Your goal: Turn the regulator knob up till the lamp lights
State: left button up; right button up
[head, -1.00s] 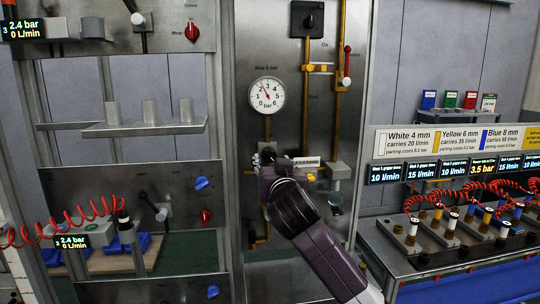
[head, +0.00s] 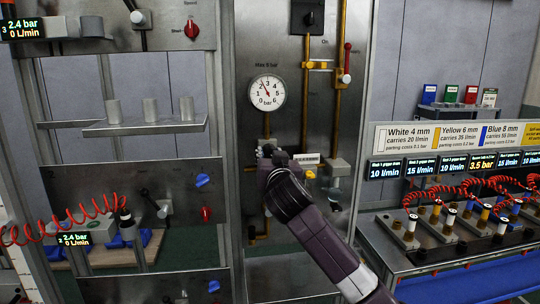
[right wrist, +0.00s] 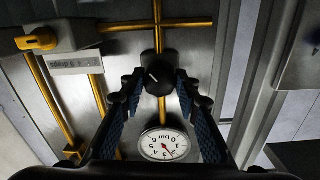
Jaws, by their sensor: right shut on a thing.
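The regulator knob (right wrist: 158,77) is round and black with a pale mark on its face, on a yellow pipe. My right gripper (right wrist: 159,82) is shut on it, with a blue-padded finger on each side. In the head view my right gripper (head: 266,157) hides the knob. The round white gauge (head: 267,93) sits just above, marked Max 6 bar; its needle points up and slightly left, between about 2 and 3. The gauge also shows upside down in the right wrist view (right wrist: 164,144). I cannot make out a lit lamp. My left gripper is out of view.
A pale box with a yellow lever (right wrist: 38,42) is beside the knob. A red-handled valve (head: 347,62) is higher on the panel. A shelf with metal cylinders (head: 145,127) is at left. A bench with red coiled hoses (head: 440,244) is at right.

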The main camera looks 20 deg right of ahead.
jog(key=shift+c, duration=1.1)
jog(key=shift+f+m+b, duration=0.15)
jog(key=shift+m+b, duration=0.75)
jog(key=shift+m, duration=0.5)
jog(key=o, duration=1.2)
jog(key=shift+c, duration=0.2)
jog(key=shift+s, duration=0.15)
jog(key=v, duration=1.1)
jog(key=shift+s, duration=0.4)
